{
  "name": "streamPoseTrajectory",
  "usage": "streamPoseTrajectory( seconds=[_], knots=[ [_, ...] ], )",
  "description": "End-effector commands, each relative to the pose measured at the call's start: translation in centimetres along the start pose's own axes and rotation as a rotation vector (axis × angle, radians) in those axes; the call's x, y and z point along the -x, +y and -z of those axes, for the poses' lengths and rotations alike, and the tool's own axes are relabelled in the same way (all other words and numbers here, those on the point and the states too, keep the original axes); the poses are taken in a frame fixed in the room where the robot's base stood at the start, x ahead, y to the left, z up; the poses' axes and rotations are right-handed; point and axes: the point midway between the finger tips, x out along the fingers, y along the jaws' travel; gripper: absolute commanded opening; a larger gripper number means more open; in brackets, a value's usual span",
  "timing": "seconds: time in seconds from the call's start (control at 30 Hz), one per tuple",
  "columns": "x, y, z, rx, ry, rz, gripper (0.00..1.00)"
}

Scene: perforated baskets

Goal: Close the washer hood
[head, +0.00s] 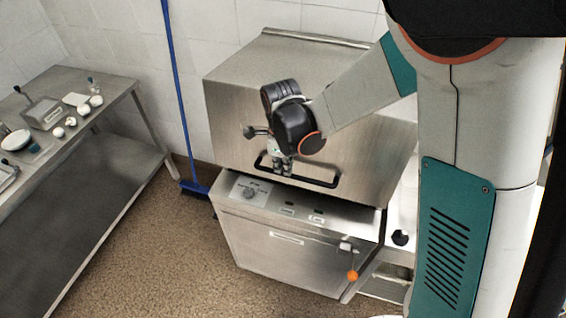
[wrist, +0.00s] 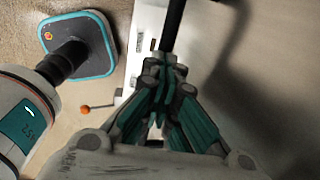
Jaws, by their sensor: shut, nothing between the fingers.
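The washer hood (head: 240,110) is a large steel box above the washer base (head: 270,240). Its lower front edge sits close to the base's control panel; I cannot tell whether it is fully down. A black bar handle (head: 315,181) runs along the hood's lower front; a black bar, likely this handle, shows in the wrist view (wrist: 173,22). My gripper (head: 279,168) is in front of the hood at the handle's left part. In the wrist view my gripper (wrist: 165,65) has its fingertips together beside the bar, with nothing between them. Contact with the bar is unclear.
A steel table (head: 85,75) with small dishes and white items stands at the left. A blue broom (head: 180,100) leans against the tiled wall between table and washer. An orange ball knob (head: 352,275) hangs at the base's front right. The floor before the washer is clear.

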Motion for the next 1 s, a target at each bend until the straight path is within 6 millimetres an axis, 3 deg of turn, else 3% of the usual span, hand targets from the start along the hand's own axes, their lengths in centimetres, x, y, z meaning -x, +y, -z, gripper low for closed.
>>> streamPoseTrajectory(
  seconds=[0.27,0.7,1.0],
  knots=[
    [-0.2,0.0,0.0,0.0,0.0,0.003,0.0],
    [-6.7,-1.6,0.0,-0.001,0.0,0.122,0.0],
    [-8.6,-2.3,0.1,0.0,0.001,0.165,0.0]
  ],
)
